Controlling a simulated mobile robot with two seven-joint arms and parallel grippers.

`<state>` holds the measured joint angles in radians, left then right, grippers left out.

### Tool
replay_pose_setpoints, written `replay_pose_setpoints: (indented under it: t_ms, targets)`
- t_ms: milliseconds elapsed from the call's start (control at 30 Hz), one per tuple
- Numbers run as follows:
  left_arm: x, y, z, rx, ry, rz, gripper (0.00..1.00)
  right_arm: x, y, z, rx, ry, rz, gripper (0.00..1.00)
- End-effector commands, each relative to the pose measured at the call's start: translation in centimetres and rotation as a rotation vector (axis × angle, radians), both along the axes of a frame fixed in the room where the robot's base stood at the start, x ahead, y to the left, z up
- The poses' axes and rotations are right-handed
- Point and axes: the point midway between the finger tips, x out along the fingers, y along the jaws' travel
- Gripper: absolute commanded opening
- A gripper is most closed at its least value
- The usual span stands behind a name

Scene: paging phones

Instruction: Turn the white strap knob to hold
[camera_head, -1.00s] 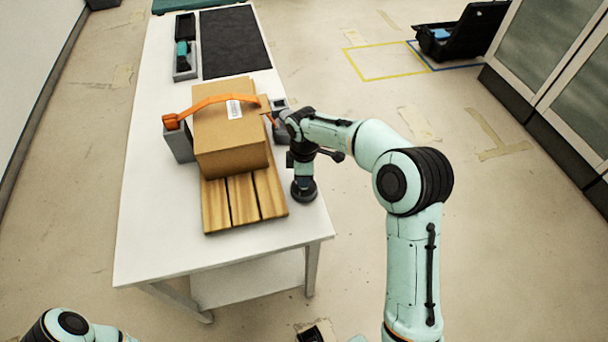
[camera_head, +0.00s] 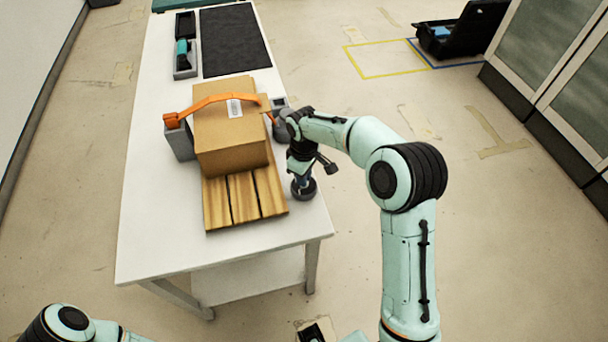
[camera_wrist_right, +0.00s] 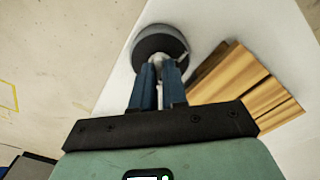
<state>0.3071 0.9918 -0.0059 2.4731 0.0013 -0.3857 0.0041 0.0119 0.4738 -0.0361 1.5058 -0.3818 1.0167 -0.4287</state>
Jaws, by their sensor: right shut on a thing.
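The white strap knob (camera_wrist_right: 158,60) shows in the right wrist view on a dark round base (camera_wrist_right: 160,40). The base also shows in the head view (camera_head: 304,190) on the table's right edge, beside the wooden slats. My right gripper (camera_wrist_right: 160,72) points down at the knob, and its two blue fingers are shut on it. The fingers hide part of the knob, and I cannot read any hold mark. An orange strap (camera_head: 222,99) arches over a cardboard box (camera_head: 230,150). My left arm shows at the bottom left of the head view, with its gripper out of sight.
The box sits on wooden slats (camera_head: 230,205) on a white table (camera_head: 150,225). Grey blocks (camera_head: 180,142) stand beside the box. A dark mat (camera_head: 235,40) and a grey tray (camera_head: 185,72) lie at the far end. The table's near left part is clear.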

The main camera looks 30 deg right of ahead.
Motion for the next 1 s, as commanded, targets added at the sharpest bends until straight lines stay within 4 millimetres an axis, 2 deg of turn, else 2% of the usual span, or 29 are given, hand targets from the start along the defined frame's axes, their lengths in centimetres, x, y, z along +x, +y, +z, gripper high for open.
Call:
replay_pose_setpoints:
  t_ms: [333,367,400,433,767,867,1000]
  targets:
    - [0.0,0.0,0.0,0.000,0.000,0.000,0.43,0.1,0.1,0.0,0.002,-0.002,-0.005,0.00]
    - [0.0,0.0,0.0,0.000,0.000,0.000,0.43,0.1,0.1,0.0,0.002,-0.002,-0.005,0.19]
    - [0.0,0.0,0.0,0.000,0.000,0.000,0.43,0.1,0.1,0.0,0.002,-0.002,-0.005,0.32]
    - [0.0,0.0,0.0,0.000,0.000,0.000,0.43,0.0,0.1,0.0,0.002,-0.002,-0.005,0.38]
    - [0.0,0.0,0.0,0.000,0.000,0.000,0.43,0.0,0.0,0.2,0.001,-0.002,-0.004,0.38]
    - [0.1,0.0,0.1,0.000,-0.001,0.000,0.43,0.1,0.0,1.2,0.000,-0.004,-0.004,0.38]
    - [0.2,0.0,0.5,0.000,-0.002,0.000,0.43,0.2,0.0,3.9,0.001,-0.008,-0.004,0.38]
